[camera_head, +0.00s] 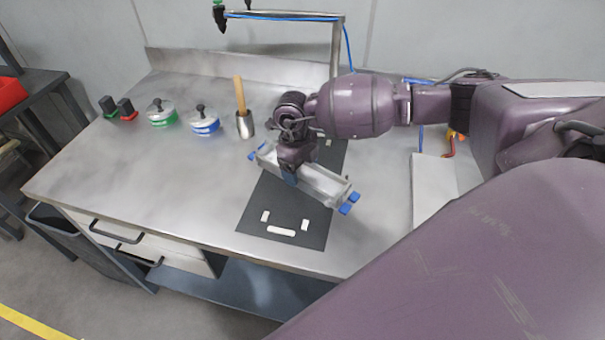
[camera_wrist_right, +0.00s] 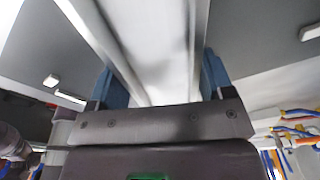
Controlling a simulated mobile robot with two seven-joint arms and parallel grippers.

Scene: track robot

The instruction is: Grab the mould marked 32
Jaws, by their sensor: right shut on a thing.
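The mould (camera_head: 322,184) is a long silvery-grey bar with blue clips at both ends. It is over the dark mat (camera_head: 262,206) on the metal workbench, lying diagonally in the head view. My right gripper (camera_head: 290,176) is shut on the mould near its middle, from above. In the right wrist view the mould (camera_wrist_right: 158,45) runs between my blue fingertips (camera_wrist_right: 160,85). I cannot read any number on it. Whether it touches the mat or is lifted I cannot tell. My left gripper is not in view.
A metal cup with a wooden-handled tool (camera_head: 244,122) stands left of the mat. Two lidded pots, green-banded (camera_head: 161,114) and blue-banded (camera_head: 204,122), stand farther left beside small dark blocks (camera_head: 118,108). A metal post with a blue hose (camera_head: 336,45) rises behind. The bench's front left is clear.

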